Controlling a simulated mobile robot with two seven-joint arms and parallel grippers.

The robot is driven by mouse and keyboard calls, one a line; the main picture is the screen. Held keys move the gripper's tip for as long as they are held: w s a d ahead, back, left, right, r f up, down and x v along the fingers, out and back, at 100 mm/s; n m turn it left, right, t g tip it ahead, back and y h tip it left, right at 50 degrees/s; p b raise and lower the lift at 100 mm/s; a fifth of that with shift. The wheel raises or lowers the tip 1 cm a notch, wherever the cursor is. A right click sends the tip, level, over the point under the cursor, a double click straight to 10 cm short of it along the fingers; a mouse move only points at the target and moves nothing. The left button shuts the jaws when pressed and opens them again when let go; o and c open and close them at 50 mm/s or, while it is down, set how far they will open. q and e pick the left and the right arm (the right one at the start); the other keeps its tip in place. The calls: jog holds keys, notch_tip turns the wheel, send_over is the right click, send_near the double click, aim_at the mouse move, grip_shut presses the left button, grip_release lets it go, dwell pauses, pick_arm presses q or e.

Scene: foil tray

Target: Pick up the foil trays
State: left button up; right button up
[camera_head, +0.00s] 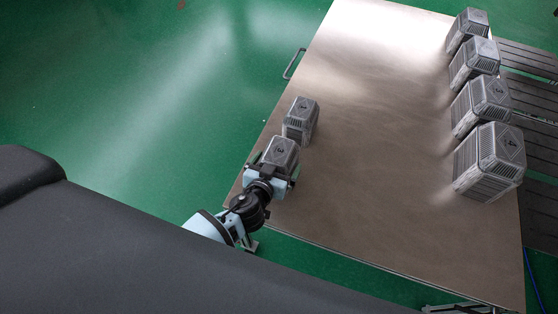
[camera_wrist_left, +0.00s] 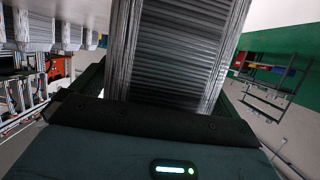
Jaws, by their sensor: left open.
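A grey ribbed stack of foil trays (camera_head: 281,152) stands at the near left of the metal table (camera_head: 370,150). My left gripper (camera_head: 276,166) is at this stack, its open fingers on either side of it. In the left wrist view the stack (camera_wrist_left: 182,45) fills the space in front of the gripper (camera_wrist_left: 160,92). Contact between the fingers and the stack cannot be made out. A second foil tray stack (camera_head: 300,120) stands just behind the first.
Several more foil tray stacks (camera_head: 490,160) stand in a row along the table's right edge, beside a dark slatted surface (camera_head: 535,100). The middle of the table is clear. A handle (camera_head: 293,64) sticks out from the table's left edge over the green floor (camera_head: 150,90).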

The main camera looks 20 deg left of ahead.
aim_at(277, 156)
pick_arm(q)
jog(key=shift+w, duration=0.1)
jog(key=c, duration=1)
jog(key=shift+r, duration=0.1)
jog(key=shift+r, duration=0.55)
notch_tip(277, 156, up, 2)
jog(key=shift+w+r+p, duration=0.1)
jog(key=shift+r+p, duration=0.15)
jog(key=shift+p, duration=0.4)
jog(key=s+a+r, duration=0.1)
jog(key=s+a, duration=0.9)
jog(key=a, duration=0.2)
jog(key=shift+s+a+r, duration=0.15)
jog(key=shift+r, duration=0.05)
